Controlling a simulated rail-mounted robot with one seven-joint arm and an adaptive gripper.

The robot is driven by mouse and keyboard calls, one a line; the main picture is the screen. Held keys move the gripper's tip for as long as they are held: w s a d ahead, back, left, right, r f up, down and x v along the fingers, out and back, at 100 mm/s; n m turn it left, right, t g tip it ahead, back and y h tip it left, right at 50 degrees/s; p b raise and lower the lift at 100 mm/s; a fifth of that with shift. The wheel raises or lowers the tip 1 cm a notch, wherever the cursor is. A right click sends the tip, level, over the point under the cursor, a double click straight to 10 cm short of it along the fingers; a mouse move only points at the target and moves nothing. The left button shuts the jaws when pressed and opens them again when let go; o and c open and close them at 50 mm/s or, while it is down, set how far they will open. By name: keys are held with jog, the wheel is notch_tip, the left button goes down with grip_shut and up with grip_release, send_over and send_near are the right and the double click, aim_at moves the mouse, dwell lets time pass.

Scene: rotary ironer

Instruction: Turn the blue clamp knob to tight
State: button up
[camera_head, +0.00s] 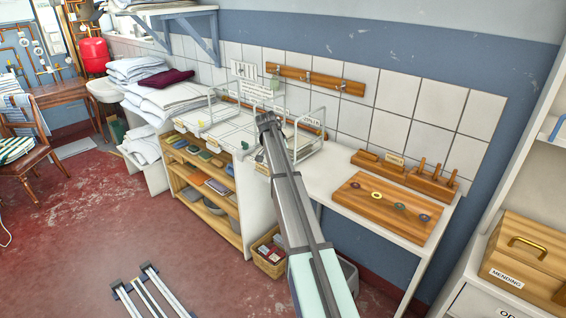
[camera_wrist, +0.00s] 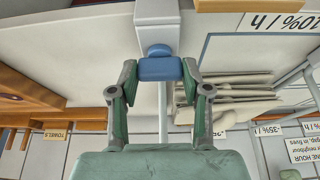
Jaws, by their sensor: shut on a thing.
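The blue clamp knob (camera_wrist: 160,69) shows in the wrist view, upper middle, in front of a pale grey post (camera_wrist: 157,28). It has a wide blue bar with a rounded part behind it. My gripper (camera_wrist: 159,70) is shut on the knob, with one green-padded finger at each end of the bar. Which way the knob is turned relative to tight cannot be told. In the head view my arm reaches to the white worktop by the wire frames, and the knob cannot be made out there.
White wire frames (camera_head: 312,123) stand on the worktop around my arm. A wooden board with several rings (camera_head: 385,212) lies to the right. Shelves with folded items (camera_head: 206,183) are below left. A wooden mending box (camera_head: 525,262) stands at the far right. The red floor at left is mostly clear.

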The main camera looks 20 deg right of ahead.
jog(key=o, duration=1.2)
jog(key=shift+f, duration=0.1)
jog(key=shift+c, duration=0.2)
jog(key=v, duration=1.2)
